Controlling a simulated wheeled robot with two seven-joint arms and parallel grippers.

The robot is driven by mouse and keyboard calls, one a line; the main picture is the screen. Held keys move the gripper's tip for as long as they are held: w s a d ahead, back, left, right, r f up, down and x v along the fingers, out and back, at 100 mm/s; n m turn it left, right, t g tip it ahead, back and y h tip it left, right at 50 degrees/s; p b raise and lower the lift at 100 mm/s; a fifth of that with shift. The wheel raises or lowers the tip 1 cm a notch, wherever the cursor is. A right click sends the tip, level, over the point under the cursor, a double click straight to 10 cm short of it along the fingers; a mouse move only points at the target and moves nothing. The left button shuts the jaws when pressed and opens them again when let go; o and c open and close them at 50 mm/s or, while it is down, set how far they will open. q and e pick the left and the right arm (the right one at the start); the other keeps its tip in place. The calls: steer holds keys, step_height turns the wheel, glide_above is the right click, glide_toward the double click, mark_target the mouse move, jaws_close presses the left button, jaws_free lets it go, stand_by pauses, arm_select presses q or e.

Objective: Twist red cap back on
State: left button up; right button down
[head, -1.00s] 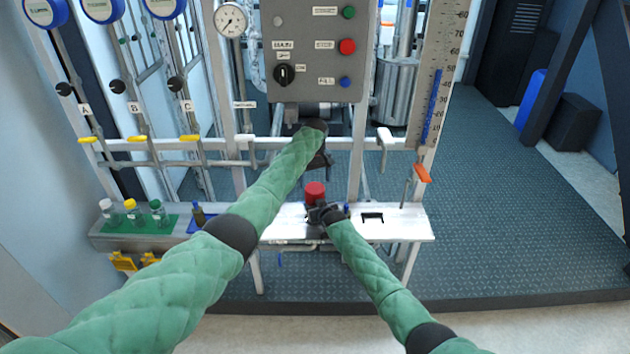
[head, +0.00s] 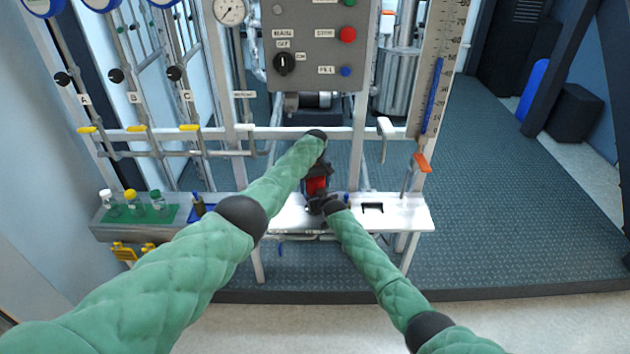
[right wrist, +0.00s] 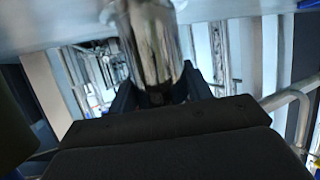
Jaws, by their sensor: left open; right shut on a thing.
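The red cap (head: 317,186) is above the white shelf (head: 405,217), partly hidden by my left gripper. My left gripper (head: 317,178) points down from above, open, with its dark fingers at the cap's sides. I cannot tell whether they touch it. My right gripper (head: 321,205) is just below the cap at the shelf. It is shut on a shiny metal cylinder (right wrist: 155,45), which stands between its fingers in the right wrist view. The seat between cap and cylinder is hidden.
A grey control panel (head: 318,45) and a white horizontal rail (head: 230,134) are behind the arms. Small bottles stand on a green mat (head: 152,214) at the left. An orange-handled valve (head: 422,162) is at the right. The shelf's right part is mostly clear.

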arm_select(q)
steer(key=c, duration=1)
steer(key=shift+f+m, duration=0.1)
steer(key=shift+m, duration=1.6)
steer(key=o, duration=1.1)
steer(key=shift+r, duration=2.25)
